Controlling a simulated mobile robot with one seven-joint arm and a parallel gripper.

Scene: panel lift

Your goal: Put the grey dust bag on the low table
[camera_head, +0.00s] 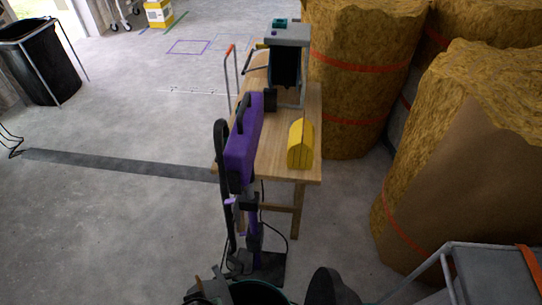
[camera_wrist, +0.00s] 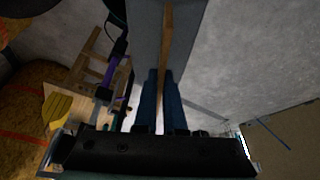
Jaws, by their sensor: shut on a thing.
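In the wrist view my gripper (camera_wrist: 161,76) is shut on a grey dust bag (camera_wrist: 144,42). The bag shows as a grey shape with a tan strip down its middle, running away from the fingers. The low table (camera_head: 313,110) is wooden and stands mid-scene in the head view. It also shows at the left of the wrist view (camera_wrist: 76,103), apart from the bag. I cannot make out my gripper or the bag in the head view; dark parts at its bottom edge are unclear.
A purple upright vacuum (camera_head: 243,150) stands at the table's near left. A yellow block (camera_head: 300,144) and a grey-framed stand (camera_head: 287,35) are on the table. Large insulation rolls (camera_head: 360,60) crowd the right. The floor to the left is mostly clear.

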